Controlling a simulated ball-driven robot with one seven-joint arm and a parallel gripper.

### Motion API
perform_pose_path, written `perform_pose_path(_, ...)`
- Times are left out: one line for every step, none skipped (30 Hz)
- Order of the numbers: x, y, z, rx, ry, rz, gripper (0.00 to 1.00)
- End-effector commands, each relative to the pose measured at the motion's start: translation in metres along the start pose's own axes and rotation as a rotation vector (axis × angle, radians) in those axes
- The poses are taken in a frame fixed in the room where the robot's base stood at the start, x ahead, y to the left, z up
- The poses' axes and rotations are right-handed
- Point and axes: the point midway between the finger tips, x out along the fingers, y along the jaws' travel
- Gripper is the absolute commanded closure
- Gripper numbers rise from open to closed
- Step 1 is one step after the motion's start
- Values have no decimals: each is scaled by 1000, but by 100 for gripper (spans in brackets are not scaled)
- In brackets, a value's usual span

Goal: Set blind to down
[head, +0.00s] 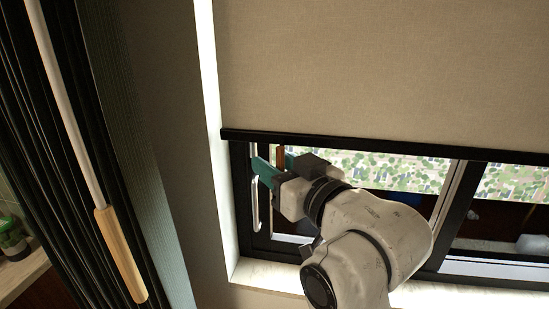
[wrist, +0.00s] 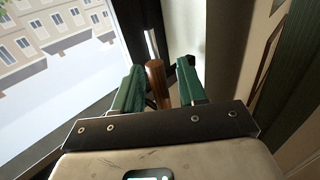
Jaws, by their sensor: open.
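The blind (head: 390,70) is a beige sheet with a black bottom bar (head: 380,145). It covers the upper part of the window in the head view, and the glass below the bar is uncovered. A small wooden pull (head: 280,155) shows just under the bar near its left end. My gripper (head: 276,165) is there, its green fingers apart. In the wrist view the brown wooden pull (wrist: 158,86) stands between the two open fingers of my gripper (wrist: 160,72). I cannot tell whether either finger touches it.
A dark pleated curtain (head: 75,130) hangs at the left, with a white wand ending in a wooden handle (head: 122,255). The black window frame (head: 240,200) and pale sill (head: 265,275) are close to my arm. A counter with a green item (head: 12,238) is at far left.

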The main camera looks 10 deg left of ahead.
Motion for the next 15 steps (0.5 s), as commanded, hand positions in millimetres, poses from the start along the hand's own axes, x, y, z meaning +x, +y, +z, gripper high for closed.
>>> perform_pose_path(3,0,-1,0,0,-1,59)
perform_pose_path(5,0,-1,0,0,-1,59)
perform_pose_path(6,0,-1,-1,1,0,59)
perform_pose_path(6,0,0,-1,1,-1,59)
perform_pose_path(7,0,0,-1,1,0,59)
perform_pose_path(7,0,0,-1,1,0,59)
perform_pose_path(7,0,0,-1,1,0,59)
perform_pose_path(7,0,0,-1,1,0,59)
perform_pose_path(7,0,0,0,1,0,59)
perform_pose_path(7,0,0,0,1,0,59)
perform_pose_path(7,0,0,0,1,0,59)
perform_pose_path(7,0,0,0,1,0,61)
perform_pose_path(7,0,0,0,1,0,64)
perform_pose_path(7,0,0,0,1,0,67)
perform_pose_path(7,0,0,0,0,0,71)
